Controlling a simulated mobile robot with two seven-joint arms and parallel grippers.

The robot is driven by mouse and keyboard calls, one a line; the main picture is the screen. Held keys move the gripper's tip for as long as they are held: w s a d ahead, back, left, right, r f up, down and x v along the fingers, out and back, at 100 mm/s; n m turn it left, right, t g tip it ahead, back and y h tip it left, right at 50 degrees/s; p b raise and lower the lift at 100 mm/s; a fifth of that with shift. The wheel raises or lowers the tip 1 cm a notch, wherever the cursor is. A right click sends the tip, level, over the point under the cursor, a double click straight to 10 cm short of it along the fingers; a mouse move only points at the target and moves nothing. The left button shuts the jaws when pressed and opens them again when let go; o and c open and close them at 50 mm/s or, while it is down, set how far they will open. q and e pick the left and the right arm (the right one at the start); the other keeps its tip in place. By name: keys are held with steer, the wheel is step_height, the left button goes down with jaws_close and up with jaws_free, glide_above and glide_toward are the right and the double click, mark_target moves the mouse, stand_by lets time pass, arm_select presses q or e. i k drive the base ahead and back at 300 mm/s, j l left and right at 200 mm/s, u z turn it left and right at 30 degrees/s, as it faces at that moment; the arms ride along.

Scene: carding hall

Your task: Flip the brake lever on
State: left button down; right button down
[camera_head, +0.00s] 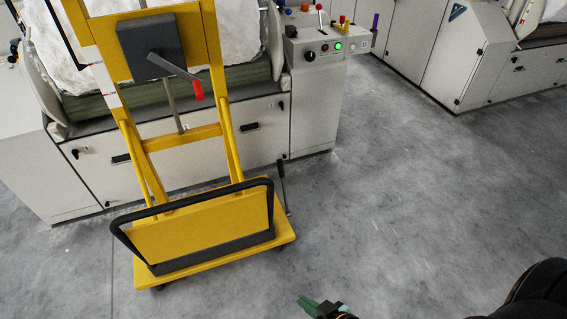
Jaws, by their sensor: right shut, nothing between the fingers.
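A yellow wheeled lift cart (222,95) stands at left. A thin dark lever (284,186) with a black tip stands nearly upright at the right side of its base. A grey crank arm with a red grip (198,90) slants down from the dark box on the cart's mast. No label shows which of these is the brake lever. My right gripper (309,303), with green fingertips, is at the bottom edge, shut and empty, well apart from the cart and both levers. My left gripper is out of view.
Pale machines (250,125) stand behind the cart, with a control panel (330,47) of coloured knobs and small levers. Another machine (463,55) stands at the upper right. The grey floor (410,190) right of the cart is clear.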

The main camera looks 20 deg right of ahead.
mark_target(279, 162)
steer(key=i+l+u, duration=0.35)
steer(key=l, duration=0.9)
steer(key=i+l+u, duration=0.15)
steer(key=l+u, duration=0.2)
steer(key=l, duration=0.9)
steer(key=l+u, duration=0.35)
steer(key=l, duration=0.95)
